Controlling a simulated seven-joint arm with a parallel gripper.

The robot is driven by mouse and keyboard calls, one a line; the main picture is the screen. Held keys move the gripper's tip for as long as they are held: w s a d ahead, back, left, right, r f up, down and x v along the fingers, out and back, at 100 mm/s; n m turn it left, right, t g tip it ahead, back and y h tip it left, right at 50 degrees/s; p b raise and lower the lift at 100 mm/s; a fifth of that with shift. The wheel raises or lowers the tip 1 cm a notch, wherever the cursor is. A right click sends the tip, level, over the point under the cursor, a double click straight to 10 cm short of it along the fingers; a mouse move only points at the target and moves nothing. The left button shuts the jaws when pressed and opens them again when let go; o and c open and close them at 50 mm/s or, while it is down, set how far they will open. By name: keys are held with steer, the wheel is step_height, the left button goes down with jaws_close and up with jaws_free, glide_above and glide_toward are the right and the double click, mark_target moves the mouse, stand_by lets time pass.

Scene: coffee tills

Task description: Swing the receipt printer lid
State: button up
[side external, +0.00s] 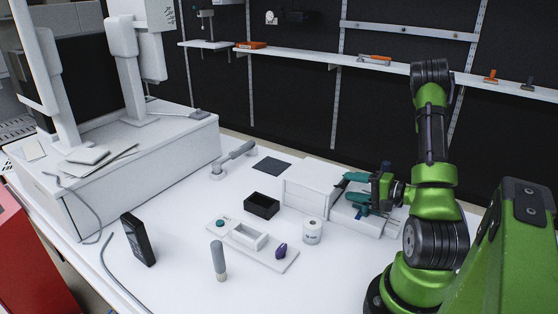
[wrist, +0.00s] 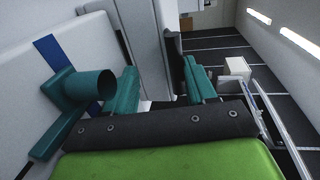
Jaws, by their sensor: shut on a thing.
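The receipt printer appears to be the white boxy unit (side external: 311,187) right of the middle of the table in the side view. My gripper (side external: 349,190) is at its right side, with teal fingers pointing left. In the wrist view my gripper (wrist: 161,88) has one finger on each side of a pale grey-white upright part (wrist: 147,40), and it is shut on this part. I take it for the printer lid; its hinge and exact angle are hidden. A low pale surface (wrist: 75,35) with a blue strip lies to the left there.
A white paper roll (side external: 312,232) stands just in front of the printer. A black open box (side external: 262,205), a pale tray (side external: 272,257) with a purple item, a grey-white cylinder (side external: 218,262) and a black handheld device (side external: 138,240) stand further left.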

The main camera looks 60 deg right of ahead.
steer(key=s, duration=0.4)
steer(key=s+r, duration=0.1)
steer(key=s, duration=0.3)
steer(key=s+r, duration=0.1)
steer(key=s, duration=0.3)
steer(key=shift+r, duration=0.1)
steer(key=shift+c, duration=0.4)
